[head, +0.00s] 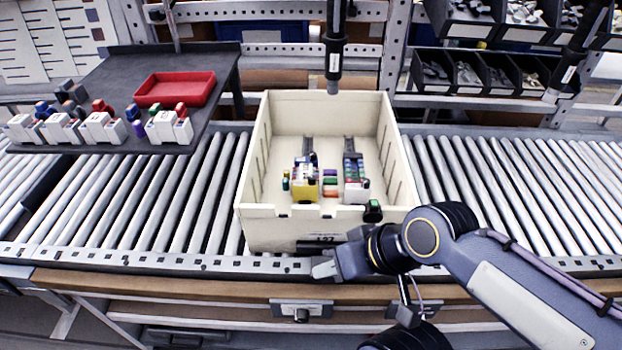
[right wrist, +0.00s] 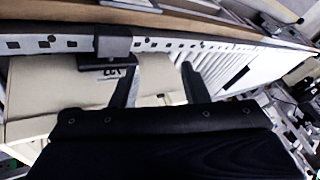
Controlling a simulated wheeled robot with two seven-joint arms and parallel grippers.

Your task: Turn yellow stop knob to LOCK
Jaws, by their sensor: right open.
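No yellow stop knob can be made out for certain in either view. A small dark knob on a pale plate (head: 302,313) sits on the front face below the conveyor, but I see no yellow on it. My right gripper (head: 325,267) is at the conveyor's front rail, just in front of the bin and up and right of that plate. In the right wrist view its two dark fingers (right wrist: 158,70) are apart with nothing between them. A dark block (right wrist: 114,42) shows on the rail beside them. My left gripper is not in view.
A cream bin (head: 255,211) with coloured parts stands on the roller conveyor (head: 505,190). A black tool (head: 335,50) hangs above its back edge. A dark table (head: 115,75) with a red tray (head: 175,89) is at the left. Parts bins (head: 470,75) fill the right shelves.

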